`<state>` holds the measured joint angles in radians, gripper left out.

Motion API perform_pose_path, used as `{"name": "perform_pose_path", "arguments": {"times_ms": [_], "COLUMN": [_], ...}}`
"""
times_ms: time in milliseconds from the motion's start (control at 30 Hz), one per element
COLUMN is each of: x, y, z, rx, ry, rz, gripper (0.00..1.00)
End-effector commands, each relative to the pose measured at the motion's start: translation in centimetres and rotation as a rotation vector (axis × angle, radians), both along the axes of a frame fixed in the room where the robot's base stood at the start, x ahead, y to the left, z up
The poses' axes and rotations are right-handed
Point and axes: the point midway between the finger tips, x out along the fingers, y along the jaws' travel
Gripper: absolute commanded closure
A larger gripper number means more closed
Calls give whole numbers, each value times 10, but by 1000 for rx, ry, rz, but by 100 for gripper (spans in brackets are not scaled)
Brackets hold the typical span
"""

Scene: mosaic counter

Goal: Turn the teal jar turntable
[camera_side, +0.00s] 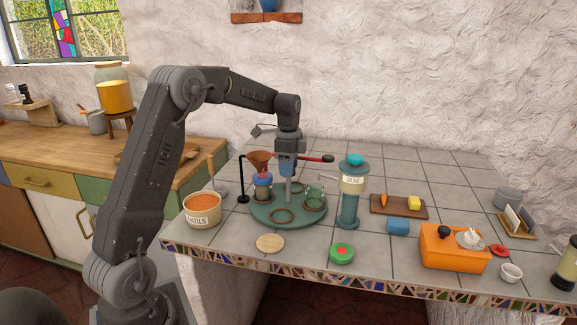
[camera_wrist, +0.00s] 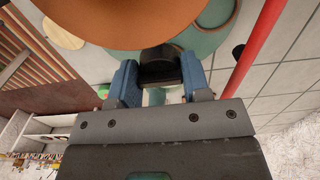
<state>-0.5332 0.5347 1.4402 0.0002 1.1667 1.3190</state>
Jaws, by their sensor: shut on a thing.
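The round teal turntable (camera_side: 290,222) lies on the tiled counter, with several ring-shaped seats on top. A blue jar (camera_side: 263,188) with a reddish top stands on its left side. A green mug (camera_side: 313,191) stands on its right side, and ring seats at the front look empty. A grey post (camera_side: 288,189) rises from its middle. My gripper (camera_side: 288,170) is above the middle, pointing down. In the wrist view, its blue fingers (camera_wrist: 159,82) are shut on a dark knob (camera_wrist: 159,66), seemingly the post's top. Teal surface (camera_wrist: 205,42) shows beyond; the copper funnel hides much.
A copper funnel (camera_side: 259,158) on a black stand (camera_side: 243,182) and a red-handled rod (camera_side: 315,159) are close to my gripper. A wooden disc (camera_side: 270,243) lies in front.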

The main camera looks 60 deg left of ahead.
Motion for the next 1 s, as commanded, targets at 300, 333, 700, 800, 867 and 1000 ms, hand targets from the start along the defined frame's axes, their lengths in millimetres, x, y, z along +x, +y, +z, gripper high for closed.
{"name": "perform_pose_path", "arguments": {"times_ms": [300, 333, 700, 800, 867, 1000], "x": [0, 0, 0, 0, 0, 0], "y": [0, 0, 0, 0, 0, 0], "z": [0, 0, 1, 1, 1, 1], "rx": [0, 0, 0, -1, -1, -1], "ry": [0, 0, 0, -1, -1, -1], "rz": [0, -1, -62, -101, -128, -197], "gripper": [99, 99, 99, 99, 99, 99]}}
